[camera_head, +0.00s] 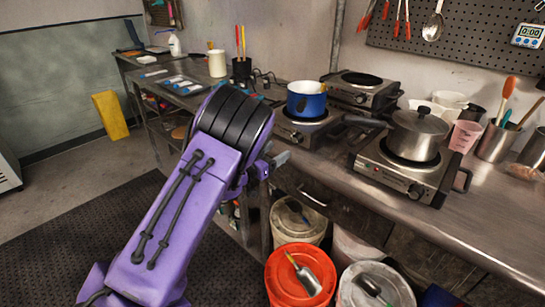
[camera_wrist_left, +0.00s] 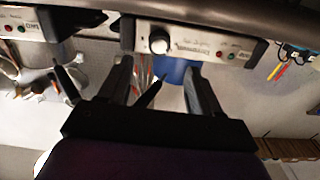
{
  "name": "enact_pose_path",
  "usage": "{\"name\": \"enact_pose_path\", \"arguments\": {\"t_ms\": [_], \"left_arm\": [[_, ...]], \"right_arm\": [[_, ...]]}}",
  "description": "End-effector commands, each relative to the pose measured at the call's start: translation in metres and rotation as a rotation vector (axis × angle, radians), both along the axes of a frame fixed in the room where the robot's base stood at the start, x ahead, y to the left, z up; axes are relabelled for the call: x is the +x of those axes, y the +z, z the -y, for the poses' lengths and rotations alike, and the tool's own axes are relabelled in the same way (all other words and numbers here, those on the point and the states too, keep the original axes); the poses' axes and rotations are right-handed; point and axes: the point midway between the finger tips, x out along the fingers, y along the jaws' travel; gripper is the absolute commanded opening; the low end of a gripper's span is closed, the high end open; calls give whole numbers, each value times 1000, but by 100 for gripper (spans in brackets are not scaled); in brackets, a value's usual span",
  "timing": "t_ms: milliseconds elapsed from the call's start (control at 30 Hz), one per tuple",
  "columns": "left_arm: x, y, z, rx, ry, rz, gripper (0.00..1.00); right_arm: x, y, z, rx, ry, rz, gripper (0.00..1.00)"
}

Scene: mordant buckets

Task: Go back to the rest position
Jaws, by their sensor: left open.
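My left arm comes up from the lower left in the head view, purple with a black ribbed wrist. Its gripper (camera_head: 278,160) is mostly hidden behind the wrist, near the front edge of the steel counter (camera_head: 455,215). In the left wrist view the left gripper (camera_wrist_left: 160,88) shows two dark fingers spread apart, with nothing between them. Beyond the fingers are a hot plate front with a knob (camera_wrist_left: 158,42) and part of a blue pot (camera_wrist_left: 172,70). My right gripper is in neither view.
A blue pot (camera_head: 306,101) and a lidded steel pot (camera_head: 416,132) stand on hot plates on the counter. Below are a red-orange bucket (camera_head: 278,285) with a scoop on it and several pale buckets (camera_head: 298,219). Open floor with a dark mat (camera_head: 75,225) lies at the left.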

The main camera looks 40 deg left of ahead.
Motion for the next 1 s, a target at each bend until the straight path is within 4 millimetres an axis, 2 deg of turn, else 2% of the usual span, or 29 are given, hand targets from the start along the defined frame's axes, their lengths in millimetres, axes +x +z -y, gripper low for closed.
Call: {"name": "enact_pose_path", "arguments": {"t_ms": [100,200,700,767,833,867,900,967,1000], "left_arm": [[-14,-1,-1,0,0,1,64],[-19,0,-2,0,1,1,64],[-19,0,-2,2,1,-3,64],[-20,-4,-7,13,28,-17,64],[-29,-21,-15,-5,123,-59,64],[-36,-38,-14,-32,176,-95,64],[-50,-68,-10,-69,241,-161,64],[-76,-115,0,-119,328,-274,64],[-97,-145,9,-149,379,-354,64]], "right_arm": [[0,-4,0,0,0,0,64],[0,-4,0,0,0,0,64],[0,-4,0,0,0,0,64],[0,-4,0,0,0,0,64],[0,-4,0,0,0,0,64],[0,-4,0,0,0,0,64],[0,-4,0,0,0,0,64],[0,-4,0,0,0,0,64],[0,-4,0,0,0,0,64]]}}
